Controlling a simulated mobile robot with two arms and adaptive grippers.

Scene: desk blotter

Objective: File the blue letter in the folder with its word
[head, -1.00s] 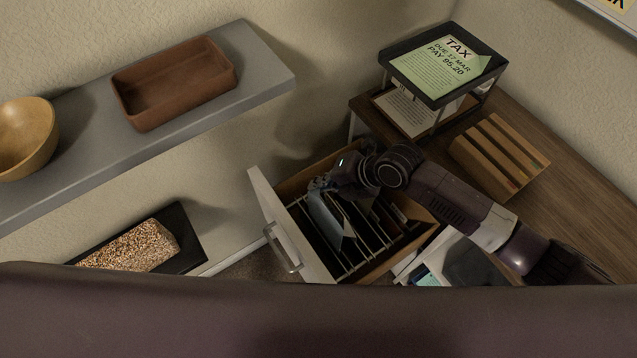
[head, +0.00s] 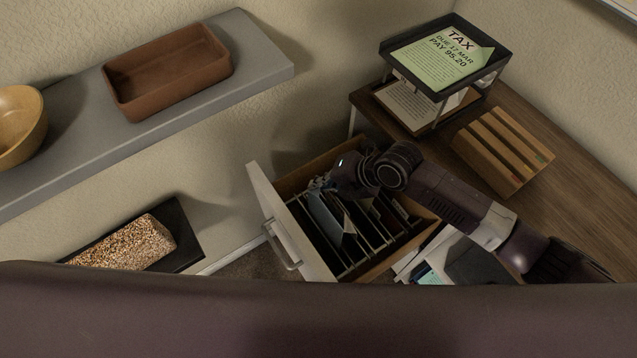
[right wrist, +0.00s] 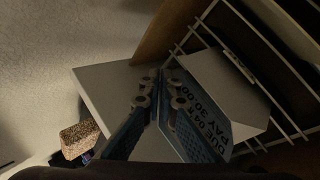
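The blue letter (head: 323,218) stands among the folders in the open drawer (head: 292,232). Its lower part is hidden between the dividers. My right gripper (head: 321,184) is at the letter's top edge, near the drawer front. In the right wrist view, the fingertips (right wrist: 160,80) come together at the edge of the printed sheet (right wrist: 216,92), shut on it. Part of its print reads "PAY 30.00". The folders (head: 372,228) are a row of dark slots with pale edges. Their words are not readable. My left gripper is not in view.
A two-level letter tray (head: 491,80) with a green TAX sheet (head: 445,55) stands on the wooden desk (head: 575,215). A slatted wooden sorter (head: 500,150) is beside it. Loose papers (head: 432,262) lie right of the drawer. A grey shelf (head: 262,55) is at left.

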